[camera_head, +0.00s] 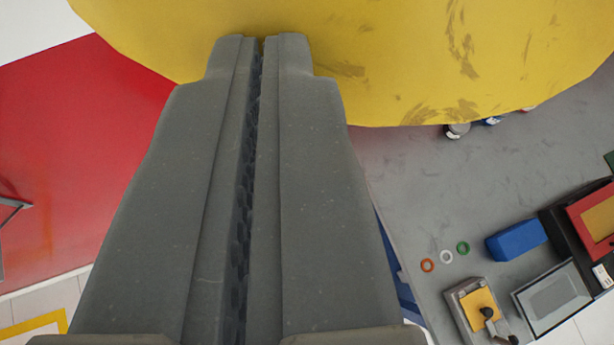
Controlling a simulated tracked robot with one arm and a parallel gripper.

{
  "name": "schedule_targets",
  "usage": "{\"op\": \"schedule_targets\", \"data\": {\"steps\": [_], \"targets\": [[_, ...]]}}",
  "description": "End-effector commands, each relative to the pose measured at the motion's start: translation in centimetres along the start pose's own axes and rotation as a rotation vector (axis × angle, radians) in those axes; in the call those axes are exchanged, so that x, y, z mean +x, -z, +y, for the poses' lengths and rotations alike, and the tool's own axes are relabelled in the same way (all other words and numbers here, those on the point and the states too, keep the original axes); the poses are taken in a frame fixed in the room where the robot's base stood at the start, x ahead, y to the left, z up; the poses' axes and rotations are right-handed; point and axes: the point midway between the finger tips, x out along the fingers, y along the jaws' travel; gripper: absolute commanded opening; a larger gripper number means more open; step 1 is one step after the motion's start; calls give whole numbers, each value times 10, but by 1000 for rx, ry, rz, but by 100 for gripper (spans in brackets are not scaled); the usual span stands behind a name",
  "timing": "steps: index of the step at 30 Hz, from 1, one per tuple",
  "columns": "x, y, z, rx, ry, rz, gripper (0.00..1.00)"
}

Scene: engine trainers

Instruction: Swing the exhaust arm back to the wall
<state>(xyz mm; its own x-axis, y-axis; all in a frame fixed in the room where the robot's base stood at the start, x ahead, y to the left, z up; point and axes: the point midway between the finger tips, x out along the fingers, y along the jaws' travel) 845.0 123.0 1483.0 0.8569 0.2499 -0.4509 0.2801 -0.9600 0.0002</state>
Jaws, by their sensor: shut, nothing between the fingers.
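My gripper (262,42) is shut and empty, with its two grey fingers pressed together along the middle of the view. Its fingertips overlap a large, scuffed yellow rounded surface (400,60) that fills the top of the view. This looks like the hood of the exhaust arm, but the rest of the arm is out of view. I cannot tell whether the fingertips touch it.
A grey worktop (420,190) lies below on the right. On it are an orange ring (427,265), a white ring (446,257), a green ring (463,248), a blue block (516,240) and a grey-framed tray (551,297). A red surface (80,150) is at left.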

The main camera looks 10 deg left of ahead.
Motion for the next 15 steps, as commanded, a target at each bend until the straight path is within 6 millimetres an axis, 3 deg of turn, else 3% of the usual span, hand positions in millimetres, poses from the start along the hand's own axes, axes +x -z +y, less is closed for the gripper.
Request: {"op": "schedule_targets", "data": {"steps": [1, 6, 15], "targets": [[-9, -6, 0, 0, -1, -5, 0], [-62, 11, 0, -5, -12, 31, 0], [-114, 13, 6, 1, -23, 38, 0]]}}
